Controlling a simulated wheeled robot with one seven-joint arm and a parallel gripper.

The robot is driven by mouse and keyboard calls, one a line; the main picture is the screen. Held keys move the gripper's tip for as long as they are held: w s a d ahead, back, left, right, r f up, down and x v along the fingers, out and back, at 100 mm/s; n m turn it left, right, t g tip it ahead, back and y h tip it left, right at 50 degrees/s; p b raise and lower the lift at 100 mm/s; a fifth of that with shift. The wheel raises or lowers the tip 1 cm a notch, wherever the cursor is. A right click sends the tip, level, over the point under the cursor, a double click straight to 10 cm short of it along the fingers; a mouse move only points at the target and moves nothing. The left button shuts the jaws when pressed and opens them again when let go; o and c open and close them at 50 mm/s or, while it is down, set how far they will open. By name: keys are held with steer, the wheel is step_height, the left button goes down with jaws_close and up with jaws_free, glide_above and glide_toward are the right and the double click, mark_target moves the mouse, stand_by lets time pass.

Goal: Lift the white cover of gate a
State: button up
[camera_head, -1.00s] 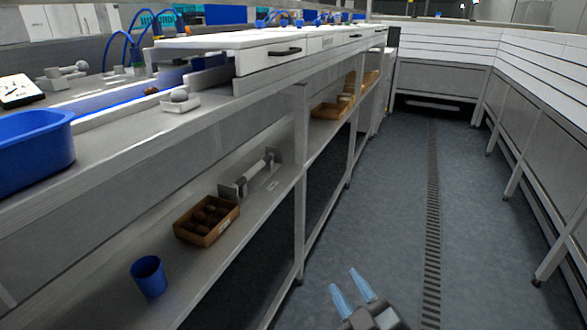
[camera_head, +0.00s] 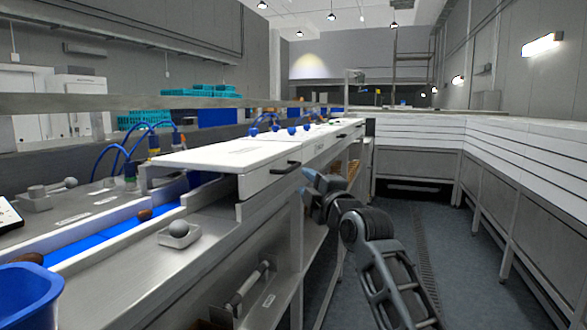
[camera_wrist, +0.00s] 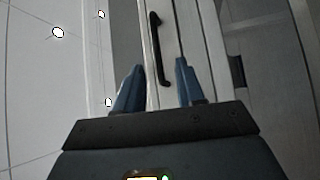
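The white cover (camera_head: 228,153) lies flat over the near end of the blue belt channel. A black bar handle (camera_head: 286,168) is on its white front face. In the wrist view, the handle (camera_wrist: 157,50) stands nearly vertical in the picture. My gripper (camera_wrist: 159,78) has its two blue fingers spread apart, one on each side of the handle's line. I cannot tell how far the handle is beyond the fingertips.
A grey ball on a white holder (camera_head: 178,234) stands on the steel bench near the cover. A blue tub (camera_head: 25,295) is at the lower left. Blue hoses (camera_head: 125,145) rise behind the cover. The aisle floor (camera_head: 405,225) to the right is open.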

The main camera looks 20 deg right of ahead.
steer(key=w+a+r+p, duration=0.1)
steer(key=w, duration=0.7)
steer(key=shift+r+p, duration=0.3)
steer(key=shift+p, duration=0.1)
steer(key=shift+c, duration=0.2)
jaws_close()
